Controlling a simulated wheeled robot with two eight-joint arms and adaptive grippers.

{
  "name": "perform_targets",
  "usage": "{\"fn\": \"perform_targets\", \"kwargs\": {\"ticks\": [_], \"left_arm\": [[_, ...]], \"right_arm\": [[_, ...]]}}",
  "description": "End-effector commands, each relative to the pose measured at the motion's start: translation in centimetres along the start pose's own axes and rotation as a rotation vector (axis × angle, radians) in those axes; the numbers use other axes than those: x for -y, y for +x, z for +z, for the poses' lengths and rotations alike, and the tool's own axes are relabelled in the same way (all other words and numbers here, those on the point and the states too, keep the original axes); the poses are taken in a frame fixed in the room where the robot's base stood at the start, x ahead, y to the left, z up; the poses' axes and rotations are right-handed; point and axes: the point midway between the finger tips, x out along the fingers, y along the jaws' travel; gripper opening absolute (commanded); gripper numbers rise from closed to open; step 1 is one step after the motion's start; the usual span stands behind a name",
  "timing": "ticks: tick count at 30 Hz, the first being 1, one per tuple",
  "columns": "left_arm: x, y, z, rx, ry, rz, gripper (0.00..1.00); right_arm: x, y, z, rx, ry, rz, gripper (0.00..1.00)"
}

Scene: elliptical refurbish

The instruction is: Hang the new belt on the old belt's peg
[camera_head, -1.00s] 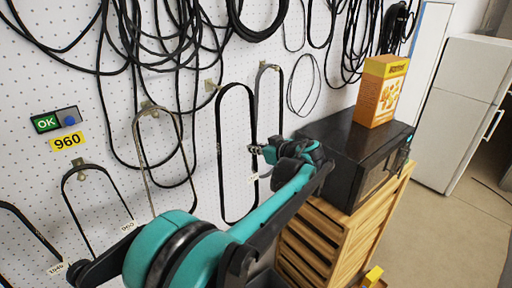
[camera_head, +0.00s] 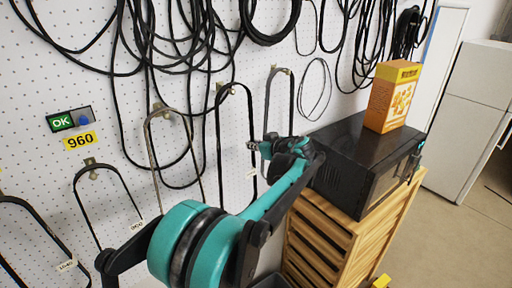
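A black belt loop (camera_head: 219,135) hangs upright in front of the pegboard, with a small white tag on its right strand. A peg (camera_head: 226,91) shows just inside its top bend; I cannot tell whether the belt rests on it. My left gripper (camera_head: 253,146) is at the belt's right strand, above the tag, and appears shut on it. The fingers are small in view. My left arm hides the belt's lower end. My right gripper is not in view.
A grey belt (camera_head: 152,150) hangs left and another (camera_head: 268,105) right of the black one. Tagged belts (camera_head: 78,195) hang lower left. Cables (camera_head: 140,60) hang above. A dark microwave (camera_head: 345,150) with an orange box (camera_head: 392,97) stands on a wooden cabinet (camera_head: 310,225) at right.

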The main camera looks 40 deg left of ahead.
Motion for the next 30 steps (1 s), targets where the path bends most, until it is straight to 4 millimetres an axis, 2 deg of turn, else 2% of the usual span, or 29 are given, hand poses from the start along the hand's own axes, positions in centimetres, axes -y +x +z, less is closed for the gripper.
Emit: {"fn": "perform_targets", "kwargs": {"ticks": [14, 21, 30], "left_arm": [[0.0, 2.9, -1.0, 0.000, -0.001, 0.001, 0.00], [0.1, 4.2, -0.4, 0.000, 0.000, 0.000, 0.00], [0.1, 4.6, 0.3, 0.000, 0.000, 0.001, 0.00]], "right_arm": [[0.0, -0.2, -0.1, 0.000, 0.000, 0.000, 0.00], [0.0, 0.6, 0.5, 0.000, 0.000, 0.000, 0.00], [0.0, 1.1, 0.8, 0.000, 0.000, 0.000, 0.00]]}}
